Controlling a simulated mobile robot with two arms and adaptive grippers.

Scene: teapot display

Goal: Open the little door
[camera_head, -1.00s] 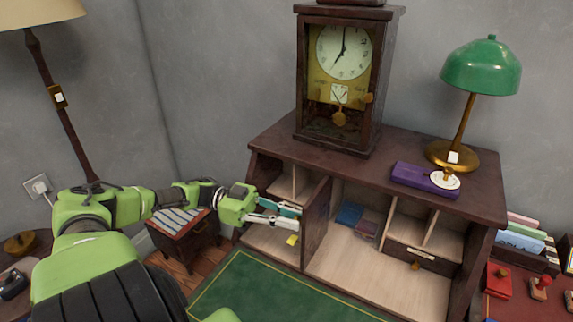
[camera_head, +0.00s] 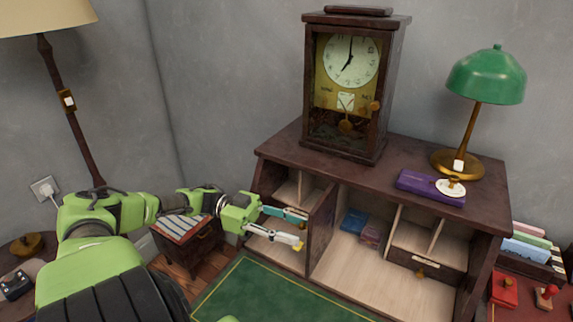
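A dark wooden panel (camera_head: 320,235) stands out from the desk front at the right side of the left cubby; it looks like a little door swung outward. My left gripper (camera_head: 302,230) is in front of the left cubby, just left of this panel. Its teal and white fingers are spread open with nothing seen between them. A small yellow spot shows by the white fingertip; I cannot tell what it is. Whether the fingers touch the panel is unclear. My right gripper is not in view.
On the desk top stand a clock (camera_head: 348,95) with a glass front, a green lamp (camera_head: 487,75) and a purple box (camera_head: 425,187). A small drawer (camera_head: 427,260) sits in the right cubbies. The green desk mat (camera_head: 262,292) is clear.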

